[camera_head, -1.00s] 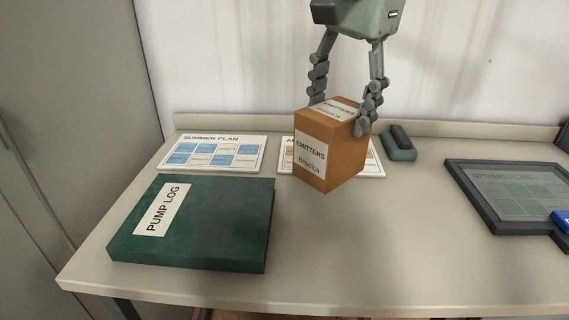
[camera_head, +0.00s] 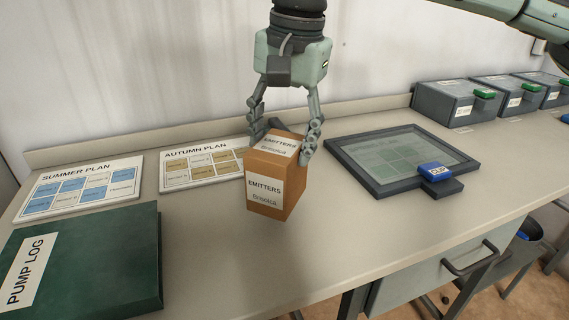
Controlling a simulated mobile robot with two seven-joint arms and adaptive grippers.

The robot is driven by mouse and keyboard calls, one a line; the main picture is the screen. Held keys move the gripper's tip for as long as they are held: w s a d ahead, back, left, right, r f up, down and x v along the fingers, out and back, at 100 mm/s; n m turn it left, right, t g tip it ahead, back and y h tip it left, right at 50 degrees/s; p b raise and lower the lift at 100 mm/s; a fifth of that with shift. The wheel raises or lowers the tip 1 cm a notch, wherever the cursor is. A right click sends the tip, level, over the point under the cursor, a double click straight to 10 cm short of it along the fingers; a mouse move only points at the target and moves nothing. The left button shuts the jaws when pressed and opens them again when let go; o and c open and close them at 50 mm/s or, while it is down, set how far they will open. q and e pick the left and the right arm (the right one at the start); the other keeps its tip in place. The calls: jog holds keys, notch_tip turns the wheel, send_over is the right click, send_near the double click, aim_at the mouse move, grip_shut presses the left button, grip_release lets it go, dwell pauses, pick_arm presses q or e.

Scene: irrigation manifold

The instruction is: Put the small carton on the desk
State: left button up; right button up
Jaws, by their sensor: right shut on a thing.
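The small carton (camera_head: 264,193) is an orange-brown box with white labels reading EMITTERS. My right gripper (camera_head: 281,148) comes down from above, with its fingers shut on the top part of the carton from both sides. The carton is upright at the middle of the desk (camera_head: 340,220), in front of the AUTUMN PLAN card. I cannot tell whether its underside touches the desk top or hangs just above it. My left gripper is not in view.
A green PUMP LOG binder (camera_head: 95,262) and SUMMER PLAN card (camera_head: 82,188) lie left; the AUTUMN PLAN card (camera_head: 185,178) is behind the carton. A dark-framed panel (camera_head: 372,170) with a blue clip (camera_head: 435,171) lies right. Several grey bins (camera_head: 445,103) stand farther right. Desk front is clear.

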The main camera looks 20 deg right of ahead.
jog(key=shift+d+f, duration=0.2)
jog(key=shift+d, duration=0.05)
notch_tip(320, 180, down, 3)
jog(key=shift+f, duration=0.15)
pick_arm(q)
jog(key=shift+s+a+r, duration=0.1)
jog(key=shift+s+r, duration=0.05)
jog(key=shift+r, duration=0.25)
pick_arm(e)
jog(key=shift+f, duration=0.35)
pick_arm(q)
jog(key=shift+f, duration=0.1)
pick_arm(e)
jog(key=o, duration=1.8)
jog(key=shift+f, duration=0.1)
jog(key=shift+o, duration=0.2)
jog(key=r, duration=0.4)
jog(key=s+r, duration=0.1)
jog(key=r, duration=0.2)
jog(key=d+r, duration=0.1)
jog(key=r, duration=0.3)
jog(key=shift+s+r+p, duration=0.3)
jog(key=shift+s+p, duration=0.05)
jog(key=shift+p, duration=0.05)
jog(key=shift+r, duration=0.25)
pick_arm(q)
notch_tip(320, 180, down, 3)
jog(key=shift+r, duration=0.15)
